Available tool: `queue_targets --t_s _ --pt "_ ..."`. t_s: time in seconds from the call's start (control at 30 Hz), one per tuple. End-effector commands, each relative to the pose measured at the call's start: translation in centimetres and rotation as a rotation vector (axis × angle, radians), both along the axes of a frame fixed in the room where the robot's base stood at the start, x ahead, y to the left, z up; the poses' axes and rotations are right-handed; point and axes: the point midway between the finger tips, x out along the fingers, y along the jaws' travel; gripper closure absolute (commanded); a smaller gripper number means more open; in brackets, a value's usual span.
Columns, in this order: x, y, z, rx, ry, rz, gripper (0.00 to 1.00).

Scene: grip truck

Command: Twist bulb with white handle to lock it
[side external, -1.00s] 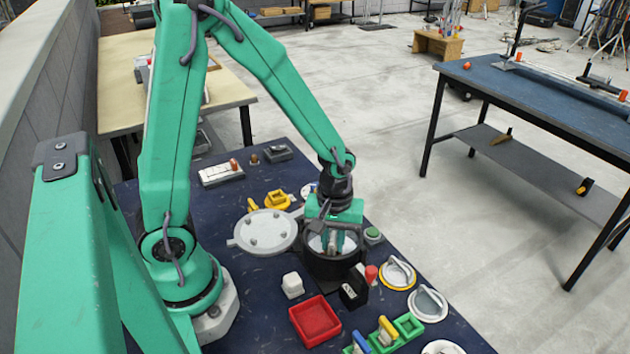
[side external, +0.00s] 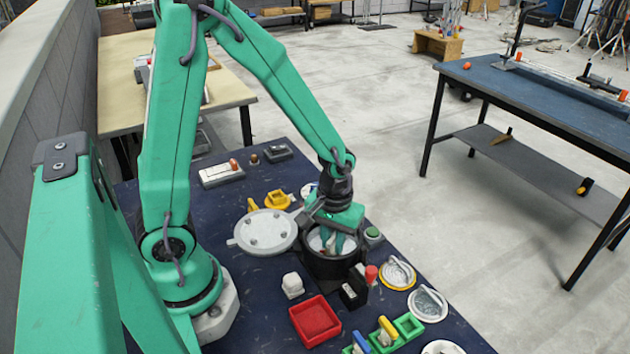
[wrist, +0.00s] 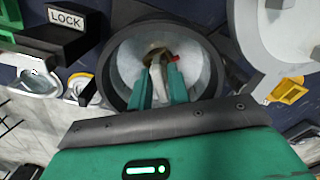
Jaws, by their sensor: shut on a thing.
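A black round pot (side external: 328,264) with a pale inside stands on the blue table; it also shows in the wrist view (wrist: 121,69). My gripper (side external: 331,246) reaches down into it. In the wrist view, the two green fingers of my gripper (wrist: 159,88) are shut on a white handle (wrist: 157,72) inside the pot. A brass-coloured part and a small red mark show beyond the handle. The rest of the bulb is hidden. A black block with a LOCK label (wrist: 66,18) stands beside the pot.
A round grey lid (side external: 266,231) lies close left of the pot. A red tray (side external: 315,321), a white block (side external: 292,285), green sockets (side external: 408,326) and round handled plates (side external: 428,304) crowd the table in front. A yellow part (side external: 277,200) lies behind the lid.

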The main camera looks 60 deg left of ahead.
Motion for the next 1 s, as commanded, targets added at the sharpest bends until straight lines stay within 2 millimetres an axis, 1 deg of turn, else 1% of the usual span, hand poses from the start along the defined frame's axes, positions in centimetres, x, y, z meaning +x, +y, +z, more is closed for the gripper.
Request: queue_targets --t_s 0.1,0.37,0.7,0.97,1.0 --pt "0.01 0.01 0.00 0.000 0.000 -0.050 1.00" --pt "0.00 0.00 0.00 0.000 0.000 -0.078 1.00" --pt "0.00 0.00 0.00 0.000 0.000 -0.248 1.00" --pt "0.00 0.00 0.00 0.000 0.000 -0.263 1.00" --pt "0.00 0.00 0.00 0.000 0.000 -0.262 0.74"
